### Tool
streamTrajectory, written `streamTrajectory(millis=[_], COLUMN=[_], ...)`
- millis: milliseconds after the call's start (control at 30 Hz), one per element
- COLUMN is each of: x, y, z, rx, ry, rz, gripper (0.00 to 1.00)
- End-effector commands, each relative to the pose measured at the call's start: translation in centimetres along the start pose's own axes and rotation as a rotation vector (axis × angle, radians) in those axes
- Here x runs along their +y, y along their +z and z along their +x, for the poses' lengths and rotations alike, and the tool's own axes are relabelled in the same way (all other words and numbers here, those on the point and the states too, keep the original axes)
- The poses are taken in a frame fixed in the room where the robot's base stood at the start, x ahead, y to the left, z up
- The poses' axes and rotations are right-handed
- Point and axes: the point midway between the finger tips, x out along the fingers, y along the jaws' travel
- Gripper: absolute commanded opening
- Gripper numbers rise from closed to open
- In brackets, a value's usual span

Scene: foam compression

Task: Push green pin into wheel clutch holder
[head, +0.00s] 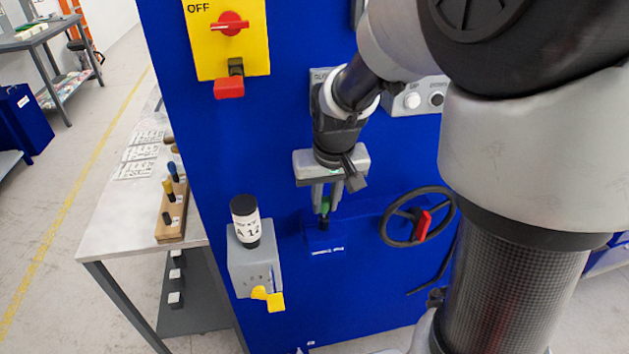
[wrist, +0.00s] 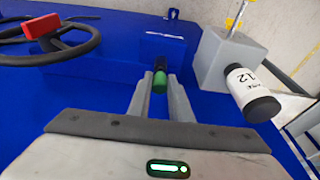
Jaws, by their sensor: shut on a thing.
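The green pin (head: 325,204) is held between the two fingers of my gripper (head: 325,208), which is shut on it. In the wrist view the pin (wrist: 160,80) shows its green end toward me and a dark end pointing at the blue holder block (wrist: 163,48). The holder, a small labelled blue block (head: 322,242) on the blue machine panel, lies just below the fingertips in the head view. The pin's dark tip is at or very close to the block. I cannot tell whether it is inside the hole, since the hole is hidden.
A handwheel (head: 418,217) with a red handle is right of the holder. A grey box (head: 257,268) with a black-capped labelled cylinder (head: 245,222) stands to its left. A wooden rack (head: 172,212) with several pins sits on the side table (head: 120,222). A red switch (head: 231,23) is above.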

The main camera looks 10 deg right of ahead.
Motion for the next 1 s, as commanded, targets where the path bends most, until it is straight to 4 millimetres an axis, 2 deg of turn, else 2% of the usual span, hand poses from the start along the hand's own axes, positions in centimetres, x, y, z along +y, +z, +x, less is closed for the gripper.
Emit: streamTrajectory(millis=[833, 867, 1000], x=[0.0, 0.0, 0.0], y=[0.5, 0.4, 0.4], z=[1.8, 1.7, 1.7], rx=[0.0, 0.0, 0.0], ry=[0.0, 0.0, 0.0], rz=[0.0, 0.0, 0.0], gripper=[0.0, 0.2, 0.4])
